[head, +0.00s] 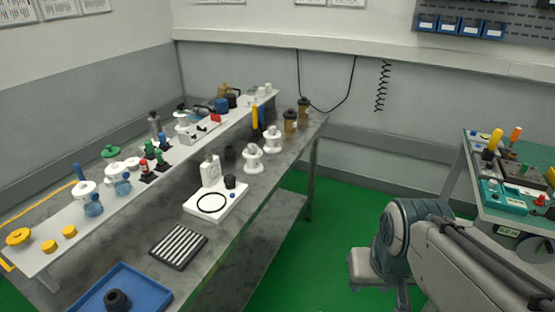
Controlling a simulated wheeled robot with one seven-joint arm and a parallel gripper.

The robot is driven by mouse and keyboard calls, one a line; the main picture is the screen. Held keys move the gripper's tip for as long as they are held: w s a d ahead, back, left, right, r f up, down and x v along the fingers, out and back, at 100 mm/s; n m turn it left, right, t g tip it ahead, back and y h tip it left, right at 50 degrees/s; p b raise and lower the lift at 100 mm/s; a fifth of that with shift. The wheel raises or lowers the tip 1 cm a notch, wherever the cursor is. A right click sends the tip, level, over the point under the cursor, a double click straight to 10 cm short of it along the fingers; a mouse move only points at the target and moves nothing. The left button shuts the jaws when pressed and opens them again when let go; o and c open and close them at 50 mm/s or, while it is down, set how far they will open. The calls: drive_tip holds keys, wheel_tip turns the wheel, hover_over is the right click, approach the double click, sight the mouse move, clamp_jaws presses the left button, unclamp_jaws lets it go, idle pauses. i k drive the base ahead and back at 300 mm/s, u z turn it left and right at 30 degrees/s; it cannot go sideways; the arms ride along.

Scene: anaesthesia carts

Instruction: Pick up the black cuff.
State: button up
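I cannot tell for sure which thing is the black cuff. A short, round black piece with a hollow-looking top (117,299) sits in the blue tray at the near end of the grey bench and is cut by the bottom edge of the picture. A thin black ring (198,209) lies flat on a white board (221,217) in the middle of the bench, near a small black cap (230,181). My arm comes in at the lower right, well apart from the bench, and no gripper fingers show.
The blue tray (150,284) and a striped grille plate (178,246) lie at the near end of the grey bench (225,262). A raised white shelf (60,243) behind holds several bottles and fittings. Another loaded cart (480,222) stands at right. Green floor lies between.

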sight(230, 155)
drive_tip(key=z, duration=0.75)
drive_tip(key=i, duration=1.65)
drive_tip(key=u, duration=0.9)
drive_tip(key=i, duration=0.95)
drive_tip(key=u, duration=1.4)
drive_tip(key=i, duration=0.45)
drive_tip(key=u, duration=0.3)
